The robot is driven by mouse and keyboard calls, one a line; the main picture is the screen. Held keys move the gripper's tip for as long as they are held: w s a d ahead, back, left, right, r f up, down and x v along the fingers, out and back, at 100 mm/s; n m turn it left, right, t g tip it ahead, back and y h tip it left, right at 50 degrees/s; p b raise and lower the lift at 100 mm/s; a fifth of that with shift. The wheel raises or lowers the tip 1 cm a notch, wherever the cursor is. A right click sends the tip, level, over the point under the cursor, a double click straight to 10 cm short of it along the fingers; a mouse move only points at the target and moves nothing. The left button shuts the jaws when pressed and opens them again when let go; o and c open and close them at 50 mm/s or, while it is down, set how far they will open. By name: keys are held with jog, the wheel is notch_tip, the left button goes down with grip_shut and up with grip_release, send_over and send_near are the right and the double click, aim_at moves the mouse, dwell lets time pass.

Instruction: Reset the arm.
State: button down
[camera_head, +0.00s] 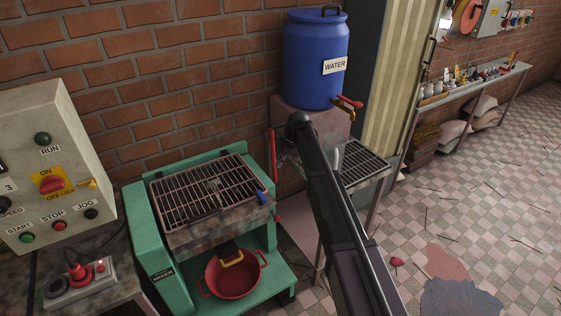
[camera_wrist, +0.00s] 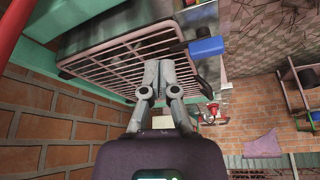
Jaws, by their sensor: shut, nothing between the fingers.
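My gripper (camera_wrist: 160,68) shows in the wrist view with its two grey fingers together and nothing between them. Beyond the fingers is the wire grate (camera_wrist: 118,62) of the green mixer, with a blue-handled part (camera_wrist: 206,46) at its edge. In the head view my dark arm (camera_head: 335,205) rises from the bottom and bends near the water barrel. Its far end is to the right of the mixer grate (camera_head: 205,190), and the fingers cannot be made out clearly there. I cannot tell whether the fingers touch the grate.
The green mixer (camera_head: 150,255) holds a red pot (camera_head: 232,280) below its grate. A blue water barrel (camera_head: 312,55) with a red-handled tap stands behind my arm. A control box (camera_head: 60,150) is at the left. Open tiled floor (camera_head: 470,190) lies to the right, with scattered sticks and a spill.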

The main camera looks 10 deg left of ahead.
jog(key=s+d+m+t+h, duration=0.1)
jog(key=s+d+m+h, duration=0.1)
jog(key=s+d+m, duration=0.9)
jog(key=s+d+f+m+h, duration=0.1)
jog(key=s+d+m+h, duration=0.1)
jog(key=s+d+m, duration=0.9)
jog(key=s+d, duration=0.8)
jog(key=d, duration=0.6)
jog(key=shift+f+m+t, duration=0.15)
jog(key=shift+m+t, duration=0.15)
jog(key=shift+t, duration=0.1)
jog(key=shift+a, duration=0.2)
